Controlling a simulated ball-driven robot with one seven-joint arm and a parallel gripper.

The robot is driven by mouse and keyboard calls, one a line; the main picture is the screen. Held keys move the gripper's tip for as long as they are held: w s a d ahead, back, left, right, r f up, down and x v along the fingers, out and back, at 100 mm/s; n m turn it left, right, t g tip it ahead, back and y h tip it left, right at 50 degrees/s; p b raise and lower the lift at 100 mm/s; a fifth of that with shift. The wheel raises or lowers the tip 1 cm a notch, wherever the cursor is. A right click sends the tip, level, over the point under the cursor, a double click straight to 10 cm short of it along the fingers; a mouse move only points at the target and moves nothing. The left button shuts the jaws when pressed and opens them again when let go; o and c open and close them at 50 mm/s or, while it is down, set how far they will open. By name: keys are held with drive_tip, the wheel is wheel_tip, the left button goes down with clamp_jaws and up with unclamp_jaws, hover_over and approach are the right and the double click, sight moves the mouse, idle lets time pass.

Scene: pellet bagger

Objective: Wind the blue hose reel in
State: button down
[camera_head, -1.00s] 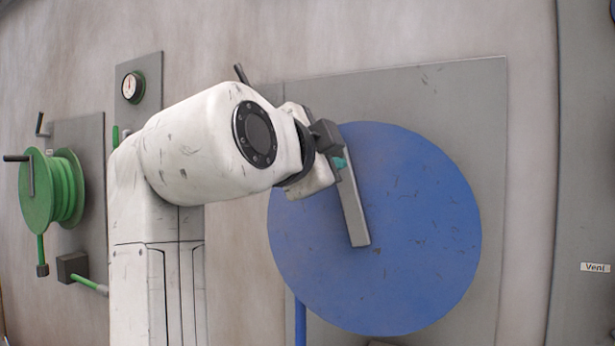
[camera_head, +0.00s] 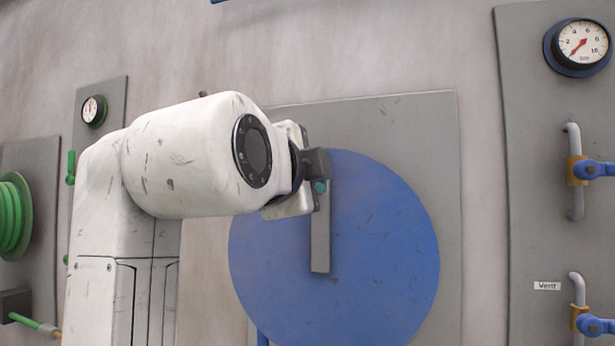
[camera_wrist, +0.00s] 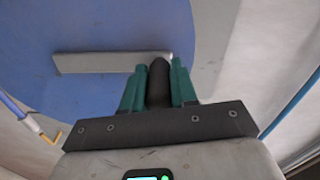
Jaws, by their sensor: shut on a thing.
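The blue hose reel (camera_head: 375,255) is a large blue disc on a grey wall plate, and it also shows in the wrist view (camera_wrist: 95,25). Its grey crank arm (camera_head: 320,240) hangs almost straight down from near the reel's upper left; in the wrist view the crank arm (camera_wrist: 100,61) lies across the disc. My gripper (camera_wrist: 159,80) has teal fingers on either side of the dark crank handle (camera_wrist: 159,88), shut on it. In the head view my gripper (camera_head: 320,187) is mostly hidden behind my wrist, at the crank's top end.
A green hose reel (camera_head: 12,215) is at the left edge. A small gauge (camera_head: 94,110) hangs above it. On the right are a large gauge (camera_head: 578,46), blue-handled valves (camera_head: 595,169) and a "Vent" label (camera_head: 547,286). A blue hose (camera_wrist: 15,105) shows in the wrist view.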

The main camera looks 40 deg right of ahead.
drive_tip(key=c, duration=0.9)
unclamp_jaws()
drive_tip(key=shift+s+d, duration=0.1)
drive_tip(key=shift+s, duration=0.05)
drive_tip(key=v, duration=1)
drive_tip(key=shift+s+a+b, duration=0.2)
drive_tip(key=shift+a+b, duration=0.15)
drive_tip(key=shift+b, duration=0.05)
